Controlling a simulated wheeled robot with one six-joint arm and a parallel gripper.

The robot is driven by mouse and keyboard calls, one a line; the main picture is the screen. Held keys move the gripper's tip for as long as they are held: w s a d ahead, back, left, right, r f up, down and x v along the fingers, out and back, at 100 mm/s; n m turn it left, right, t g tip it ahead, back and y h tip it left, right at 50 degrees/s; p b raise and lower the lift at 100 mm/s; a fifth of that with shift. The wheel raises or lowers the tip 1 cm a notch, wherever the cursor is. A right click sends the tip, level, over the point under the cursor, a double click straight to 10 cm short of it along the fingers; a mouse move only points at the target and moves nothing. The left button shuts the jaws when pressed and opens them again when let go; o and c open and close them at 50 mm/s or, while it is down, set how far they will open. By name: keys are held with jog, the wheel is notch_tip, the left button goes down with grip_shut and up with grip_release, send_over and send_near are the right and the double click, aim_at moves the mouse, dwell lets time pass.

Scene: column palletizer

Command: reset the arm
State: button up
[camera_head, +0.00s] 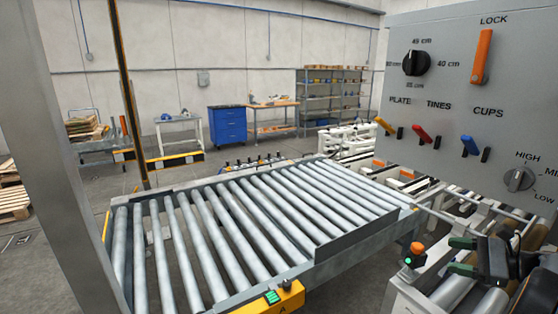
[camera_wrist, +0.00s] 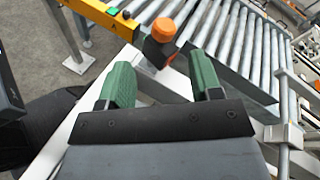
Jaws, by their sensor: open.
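My gripper (camera_head: 480,256) is at the lower right of the head view, beside the roller conveyor's right end. In the wrist view my gripper (camera_wrist: 160,78) shows two green fingers spread apart with nothing between them. A dark box with an orange button (camera_wrist: 164,30) lies just beyond the fingertips there. The same orange button (camera_head: 417,248), with a green light below it, stands left of my gripper in the head view. I cannot tell the exact gap between the fingers and the box.
The roller conveyor (camera_head: 220,303) is empty. A grey control panel (camera_head: 455,100) at the right carries an orange LOCK lever (camera_head: 482,57), dials and coloured levers. A yellow box with a green button (camera_head: 272,298) sits on the conveyor's near edge. A grey post (camera_head: 60,150) stands at the left.

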jog(key=a+n+g+h+p, duration=0.1)
jog(key=a+n+g+h, duration=0.4)
jog(key=a, duration=1.1)
jog(key=s+a+f+n+h, duration=0.1)
jog(key=s+a+n+h, duration=0.2)
jog(key=s+a+n, duration=0.2)
jog(key=s+a+f+n+g+h+p, duration=0.1)
jog(key=s+a+f+n+h, duration=0.1)
jog(key=s+a+n, duration=0.4)
jog(key=a+n+h, duration=0.1)
jog(key=n, duration=0.1)
jog(key=shift+a+n, duration=0.3)
jog(key=shift+a, duration=0.1)
jog(key=shift+s+a+f+n+t+h, duration=0.15)
jog(key=shift+s+n+h, duration=0.1)
jog(key=shift+n, duration=0.25)
jog(key=shift+s+f+n+t+h, duration=0.1)
jog(key=shift+s+n+t+h, duration=0.1)
jog(key=shift+n, duration=0.3)
jog(key=shift+c, duration=0.3)
